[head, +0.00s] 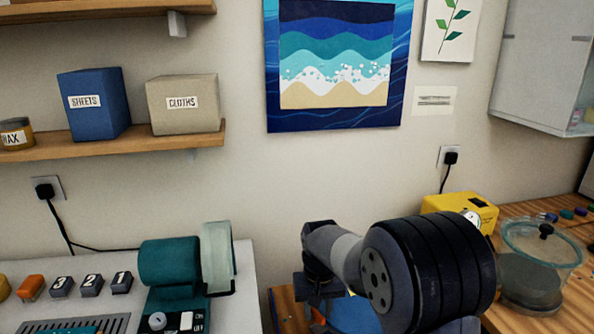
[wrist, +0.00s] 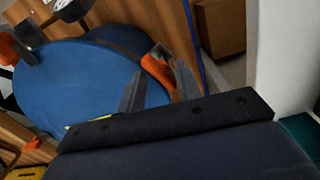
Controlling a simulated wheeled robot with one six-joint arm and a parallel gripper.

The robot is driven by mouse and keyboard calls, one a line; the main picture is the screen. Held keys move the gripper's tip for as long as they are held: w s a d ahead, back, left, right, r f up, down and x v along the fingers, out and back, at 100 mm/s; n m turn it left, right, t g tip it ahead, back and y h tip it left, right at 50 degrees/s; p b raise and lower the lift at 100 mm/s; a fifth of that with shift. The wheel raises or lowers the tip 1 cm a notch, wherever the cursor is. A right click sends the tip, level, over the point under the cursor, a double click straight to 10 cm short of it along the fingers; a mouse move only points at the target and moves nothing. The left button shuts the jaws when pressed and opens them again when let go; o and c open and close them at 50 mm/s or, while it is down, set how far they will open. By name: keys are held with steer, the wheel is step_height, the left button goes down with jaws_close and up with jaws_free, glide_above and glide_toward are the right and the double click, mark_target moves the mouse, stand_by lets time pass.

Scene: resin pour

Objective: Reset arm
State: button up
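My gripper (wrist: 158,82) shows in the wrist view as two grey pointed fingers on a black bar. The fingers stand apart, with nothing seen held between them. Beyond them is a large blue disc (wrist: 75,85) with orange-and-grey clamps on its rim. One orange clamp (wrist: 157,68) appears between and behind the fingertips; I cannot tell how far away it is. In the head view my arm crosses the lower middle and hides most of the blue disc (head: 352,314). My fingertips are hidden there.
A white bench with a teal machine (head: 168,262) stands left of my arm. A yellow box (head: 460,211) and a lidded glass vessel (head: 541,262) stand on the wooden bench to the right. A shelf (head: 110,146) with boxes is above left.

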steer(key=shift+m+b, duration=0.45)
steer(key=shift+m, duration=1.85)
